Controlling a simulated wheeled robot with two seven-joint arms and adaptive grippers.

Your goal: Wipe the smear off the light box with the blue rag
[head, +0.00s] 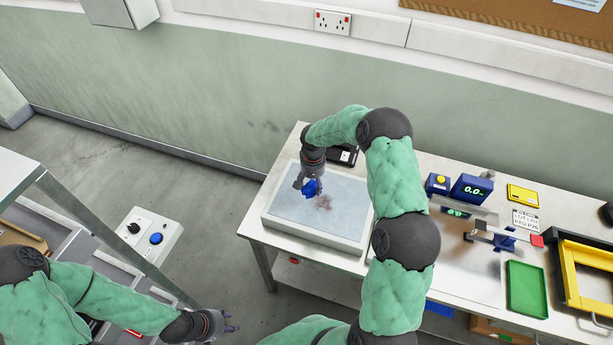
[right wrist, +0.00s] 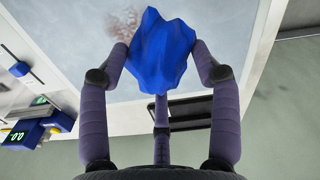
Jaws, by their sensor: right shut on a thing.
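The blue rag (head: 312,187) is crumpled and held in my right gripper (head: 306,180), above the left part of the light box (head: 300,232). The brownish smear (head: 324,202) is on the light box's pale top, just right of and below the rag in the head view. In the right wrist view the fingers of my right gripper (right wrist: 165,62) are shut on the rag (right wrist: 162,50), and the smear (right wrist: 122,24) shows left of it, partly hidden. Whether the rag touches the surface is unclear. My left gripper (head: 229,322) is empty, fingers apart, low over the floor area.
Right of the light box stand a blue scale display (head: 471,190), a green tray (head: 526,288) and a yellow frame (head: 585,280). A small black device (head: 343,155) lies behind the box. A grey control box with a blue button (head: 155,238) stands left of the bench.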

